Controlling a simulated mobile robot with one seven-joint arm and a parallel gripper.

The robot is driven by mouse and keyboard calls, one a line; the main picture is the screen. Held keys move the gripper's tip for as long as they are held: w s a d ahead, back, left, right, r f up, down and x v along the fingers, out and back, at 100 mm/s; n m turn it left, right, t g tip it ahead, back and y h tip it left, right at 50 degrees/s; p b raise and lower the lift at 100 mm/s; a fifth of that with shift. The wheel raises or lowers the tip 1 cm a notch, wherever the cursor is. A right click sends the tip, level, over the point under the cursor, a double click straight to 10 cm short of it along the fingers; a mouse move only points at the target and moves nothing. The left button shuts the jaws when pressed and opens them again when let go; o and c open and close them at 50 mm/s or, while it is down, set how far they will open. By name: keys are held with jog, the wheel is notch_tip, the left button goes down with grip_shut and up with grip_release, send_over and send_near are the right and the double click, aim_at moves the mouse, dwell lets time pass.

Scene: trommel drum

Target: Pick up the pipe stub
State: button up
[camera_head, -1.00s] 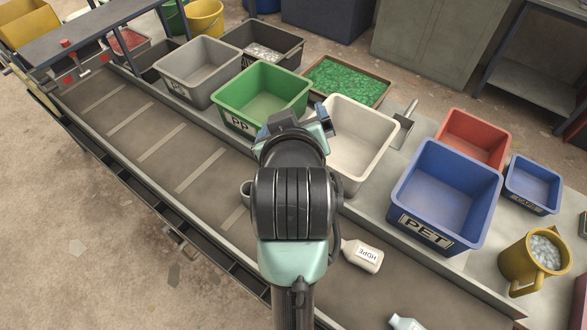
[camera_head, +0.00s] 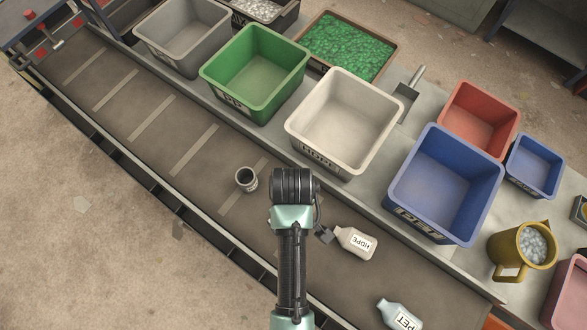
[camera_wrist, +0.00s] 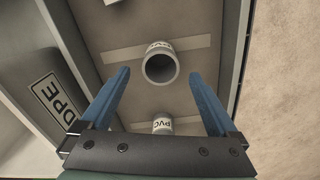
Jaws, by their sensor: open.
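A short grey pipe stub (camera_head: 246,180) stands on the conveyor belt in the head view, its dark open end up, just left of my wrist. In the wrist view a pipe stub (camera_wrist: 160,64) with its round mouth toward the camera lies beyond the fingertips. A second pale piece with a PVC label (camera_wrist: 162,125) shows lower, between my fingers. I cannot tell which of these two is the head view's stub. My gripper (camera_wrist: 160,88) is open, with two blue fingers apart and nothing visibly held. In the head view my wrist hides the fingers.
The white HDPE bin (camera_head: 291,128), green bin (camera_head: 206,78) and blue PET bin (camera_head: 391,190) line the belt's far side. An HDPE bottle (camera_head: 356,242) and a PET bottle (camera_head: 400,315) lie on the belt. The belt (camera_head: 110,115) is clear to the left.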

jog(key=f, duration=0.2)
jog(key=f+p, duration=0.1)
jog(key=f, duration=0.1)
jog(key=shift+s+d, duration=0.15)
jog(key=shift+s, duration=0.15)
jog(key=shift+w+f, duration=0.1)
jog(key=shift+f, duration=0.45)
jog(key=c, duration=1.4)
